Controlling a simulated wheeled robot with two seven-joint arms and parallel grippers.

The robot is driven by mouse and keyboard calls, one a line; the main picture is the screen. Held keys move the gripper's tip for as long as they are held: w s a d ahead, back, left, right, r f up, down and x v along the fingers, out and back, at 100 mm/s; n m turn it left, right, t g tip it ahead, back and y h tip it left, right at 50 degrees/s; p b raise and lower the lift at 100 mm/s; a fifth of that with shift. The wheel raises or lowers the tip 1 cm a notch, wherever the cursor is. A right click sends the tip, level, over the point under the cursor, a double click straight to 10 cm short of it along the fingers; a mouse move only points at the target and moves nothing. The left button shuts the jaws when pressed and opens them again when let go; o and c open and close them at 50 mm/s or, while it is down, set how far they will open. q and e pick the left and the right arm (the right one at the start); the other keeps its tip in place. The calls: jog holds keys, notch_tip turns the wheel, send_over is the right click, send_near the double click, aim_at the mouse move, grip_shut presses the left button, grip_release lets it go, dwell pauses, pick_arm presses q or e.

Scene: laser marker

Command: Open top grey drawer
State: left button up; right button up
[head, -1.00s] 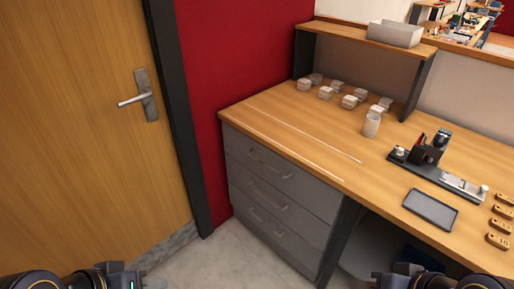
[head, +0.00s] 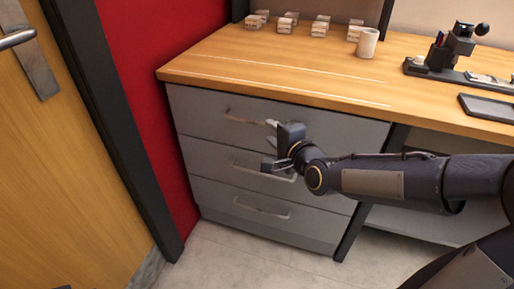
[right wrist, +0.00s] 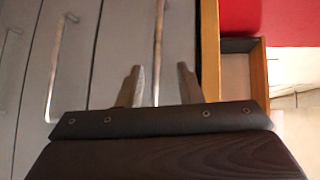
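The top grey drawer (head: 205,108) is closed, flush under the desk top. Its bar handle (head: 238,120) runs across the middle of its front. My right gripper (head: 270,131) reaches in from the right and is at the right end of this handle. In the right wrist view the fingers (right wrist: 158,85) are apart, with the handle bar (right wrist: 159,45) running between them; I cannot tell whether either finger touches it. My left gripper is not in view; only a dark sliver shows at the bottom left edge of the head view.
Two more closed grey drawers, the middle one (head: 210,160) and the bottom one (head: 220,205), lie below. A red wall (head: 130,80) and a wooden door (head: 60,180) are at left. Small boxes (head: 288,24) and a cup (head: 367,43) stand on the desk (head: 220,55). Floor is clear in front.

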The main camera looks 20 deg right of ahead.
aim_at(259, 124)
jog(key=shift+m+t, duration=0.4)
jog(key=shift+m, duration=0.2)
jog(key=x, duration=0.6)
jog(key=f+b+x, duration=0.1)
jog(key=x, duration=0.2)
grip_shut()
